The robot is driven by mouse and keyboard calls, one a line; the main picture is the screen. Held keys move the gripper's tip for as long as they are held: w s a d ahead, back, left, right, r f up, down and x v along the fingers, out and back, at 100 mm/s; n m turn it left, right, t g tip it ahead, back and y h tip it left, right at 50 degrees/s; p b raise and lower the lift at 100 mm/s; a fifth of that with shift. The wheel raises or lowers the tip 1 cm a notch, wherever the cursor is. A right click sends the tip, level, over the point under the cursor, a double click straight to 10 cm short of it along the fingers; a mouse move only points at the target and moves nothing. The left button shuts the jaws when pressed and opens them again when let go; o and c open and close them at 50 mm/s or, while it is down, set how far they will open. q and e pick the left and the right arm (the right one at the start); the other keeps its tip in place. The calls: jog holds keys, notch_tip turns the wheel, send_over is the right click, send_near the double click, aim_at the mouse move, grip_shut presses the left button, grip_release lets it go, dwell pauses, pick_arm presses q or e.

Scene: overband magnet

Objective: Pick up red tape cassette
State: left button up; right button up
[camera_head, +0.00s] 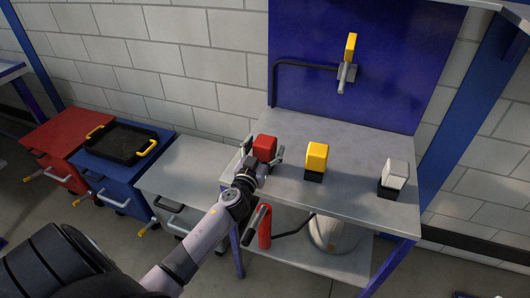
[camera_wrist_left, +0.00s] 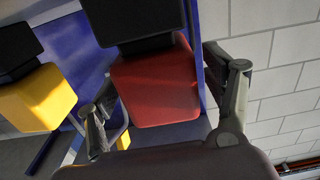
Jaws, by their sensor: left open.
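The red tape cassette (camera_head: 265,147) is a red block on a black base near the left end of the grey bench top. In the left wrist view the red block (camera_wrist_left: 155,88) sits between the two open fingers, with its black base above it in the picture. My left gripper (camera_head: 262,158) is at the red cassette, one finger on each side. It also shows in the left wrist view (camera_wrist_left: 165,105). The fingers look apart from the block, though contact is hard to tell. My right gripper is not in view.
A yellow block (camera_head: 317,155) and a white block (camera_head: 395,174) on black bases stand to the right on the bench top (camera_head: 345,195). A blue back panel (camera_head: 400,75) rises behind. A black tray (camera_head: 120,143) lies on a blue cabinet at left.

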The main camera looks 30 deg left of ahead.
pick_arm(q)
jog(key=shift+w, duration=0.2)
jog(key=shift+c, duration=0.5)
jog(key=c, duration=1.3)
